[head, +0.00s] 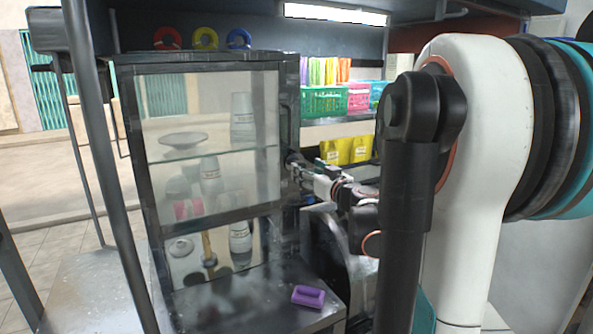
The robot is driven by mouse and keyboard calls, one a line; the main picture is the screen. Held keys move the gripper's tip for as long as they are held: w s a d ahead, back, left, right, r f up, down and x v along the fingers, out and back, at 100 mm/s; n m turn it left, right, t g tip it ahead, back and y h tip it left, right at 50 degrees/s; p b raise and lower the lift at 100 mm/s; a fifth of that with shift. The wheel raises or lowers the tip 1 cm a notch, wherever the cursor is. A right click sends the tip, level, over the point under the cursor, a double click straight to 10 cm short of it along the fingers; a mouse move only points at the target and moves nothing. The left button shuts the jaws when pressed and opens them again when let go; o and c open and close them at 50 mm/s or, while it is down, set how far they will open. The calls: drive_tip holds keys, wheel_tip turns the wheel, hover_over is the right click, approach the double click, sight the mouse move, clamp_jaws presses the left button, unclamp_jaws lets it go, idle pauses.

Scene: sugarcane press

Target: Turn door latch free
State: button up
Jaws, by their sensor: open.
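A dark-framed cabinet with a glass door (212,145) stands left of centre, and its door looks closed. The latch is on the right edge of the door frame, around where my gripper (293,168) is; I cannot make it out clearly, as my gripper covers that spot. My gripper reaches in from the right with its tips at the door's right edge. It is small in view, and I cannot tell whether it touches the latch. Nothing is seen held in it.
A purple block (308,296) lies on the counter (255,300) below the door. Behind the glass are bottles and a dish (183,139). A green basket (324,101) and yellow packs (360,149) sit on shelves at right. A metal post (100,150) stands in front at left.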

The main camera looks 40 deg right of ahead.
sight(298, 162)
drive_tip(key=shift+x, duration=2.1)
drive_tip(key=c, duration=1.1)
